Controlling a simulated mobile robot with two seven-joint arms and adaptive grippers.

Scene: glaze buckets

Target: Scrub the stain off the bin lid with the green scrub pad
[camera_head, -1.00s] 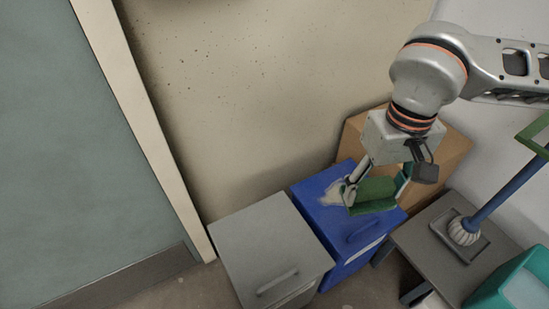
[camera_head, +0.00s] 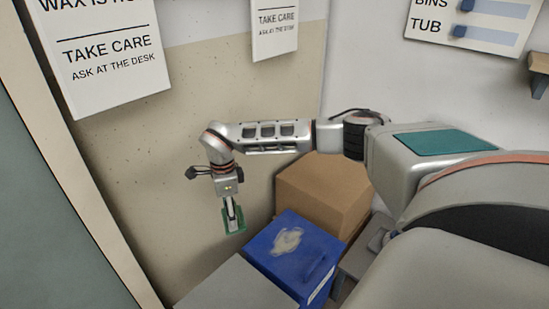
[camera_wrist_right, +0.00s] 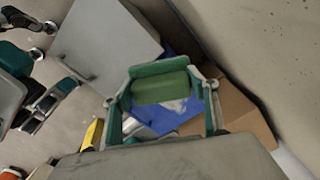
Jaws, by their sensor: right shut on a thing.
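My right gripper (camera_head: 233,218) is shut on the green scrub pad (camera_head: 235,226) and holds it in the air to the left of the blue bin (camera_head: 287,264). In the right wrist view the pad (camera_wrist_right: 162,87) sits between the two fingers, in front of part of the blue lid (camera_wrist_right: 190,124). A whitish, irregular stain (camera_head: 287,241) lies on the blue lid, left of the handle. The pad looks apart from the lid in the head view.
A grey bin (camera_head: 238,287) stands left of the blue bin. A cardboard box (camera_head: 325,190) stands behind it, and a low grey table (camera_head: 362,254) to its right. The wall is close behind my right gripper. Signs (camera_head: 98,45) hang above.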

